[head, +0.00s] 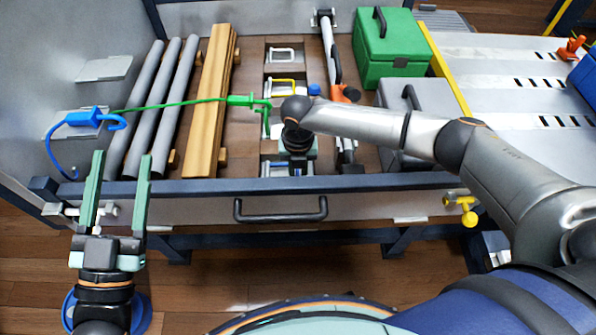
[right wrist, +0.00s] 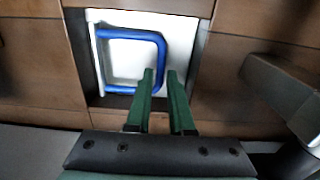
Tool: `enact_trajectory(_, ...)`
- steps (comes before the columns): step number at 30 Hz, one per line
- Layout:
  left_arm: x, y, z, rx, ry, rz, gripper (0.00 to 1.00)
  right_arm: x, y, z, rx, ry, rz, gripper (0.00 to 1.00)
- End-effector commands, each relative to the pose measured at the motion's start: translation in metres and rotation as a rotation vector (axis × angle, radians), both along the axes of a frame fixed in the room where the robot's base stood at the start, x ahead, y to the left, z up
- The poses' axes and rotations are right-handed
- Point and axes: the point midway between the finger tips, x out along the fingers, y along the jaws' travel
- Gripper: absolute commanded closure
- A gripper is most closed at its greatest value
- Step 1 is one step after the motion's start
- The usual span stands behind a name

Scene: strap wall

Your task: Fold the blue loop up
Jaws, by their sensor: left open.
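The blue loop (right wrist: 160,48) is a U-shaped bar on a white plate (right wrist: 124,62) in the right wrist view. In the head view my right gripper and arm cover that spot. My right gripper (right wrist: 160,74) points down at the loop's right-hand bar, with its green fingertips close together near it. I cannot tell whether they touch or grip the bar. My left gripper (head: 122,155) is open and empty, in front of the bench at the left, with its fingers pointing toward the bench.
White (head: 283,53) and yellow (head: 283,82) loops sit farther back in the same row. A green strap (head: 170,104) crosses grey pipes (head: 150,100) and wooden boards (head: 210,100). A blue hook (head: 82,118) is at left. A green box (head: 388,45) and a grey case (head: 415,95) stand right.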

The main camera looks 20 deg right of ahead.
Motion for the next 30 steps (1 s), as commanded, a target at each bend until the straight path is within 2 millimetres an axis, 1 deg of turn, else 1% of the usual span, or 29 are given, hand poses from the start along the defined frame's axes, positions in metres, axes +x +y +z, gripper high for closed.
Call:
enact_trajectory(1,0.0,0.0,-0.0001,0.0,0.0,0.0,0.39,-0.0001,0.0001,0.0,0.0,0.0,0.0,0.86)
enact_trajectory(3,0.0,0.0,-0.0001,0.0,0.001,0.0,0.39,-0.0001,0.0001,0.0001,0.0,0.0,0.0,0.94)
enact_trajectory(5,0.0001,0.0,-0.0002,0.0,0.001,0.0,0.39,-0.0001,0.0,0.0001,0.0,0.0,0.0,1.0)
enact_trajectory(30,0.0002,0.0,-0.0004,0.001,0.002,0.0,0.39,0.0,-0.0004,0.0001,-0.001,0.0,0.0,1.0)
